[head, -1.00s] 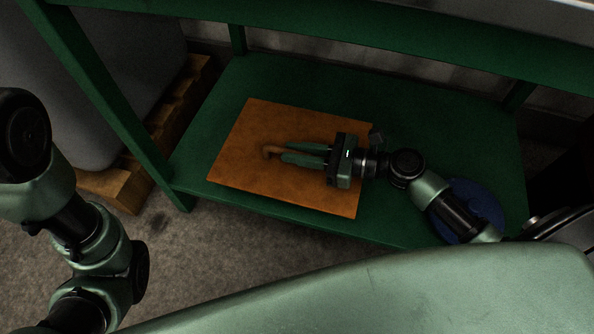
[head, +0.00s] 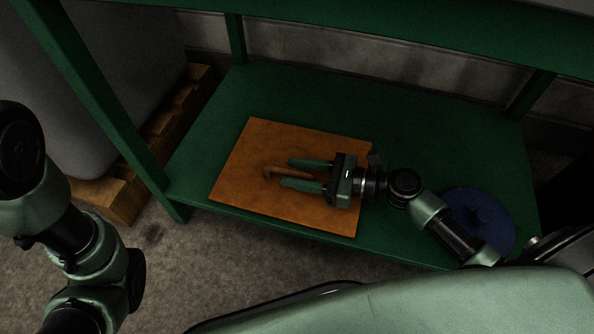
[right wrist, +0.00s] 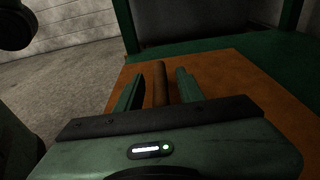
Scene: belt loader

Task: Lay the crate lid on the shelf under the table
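The crate lid (head: 238,180) is a flat orange-brown board with a bar handle (head: 271,172) on top. It appears to lie flat on the green shelf (head: 300,95) under the table, its near edge close to the shelf's front edge. My right gripper (head: 287,172) is open over the lid, one finger on each side of the handle. In the right wrist view the handle (right wrist: 161,85) stands between the spread fingers, with gaps beside it, and the lid (right wrist: 262,85) spreads to the right. My left arm shows at the left; its gripper is out of the picture.
A round blue object (head: 482,215) is on the shelf at the right, beside my right arm. Green table legs (head: 100,95) and the tabletop edge (head: 400,45) frame the shelf. A wooden pallet (head: 115,195) with a grey container (head: 125,90) stands at the left.

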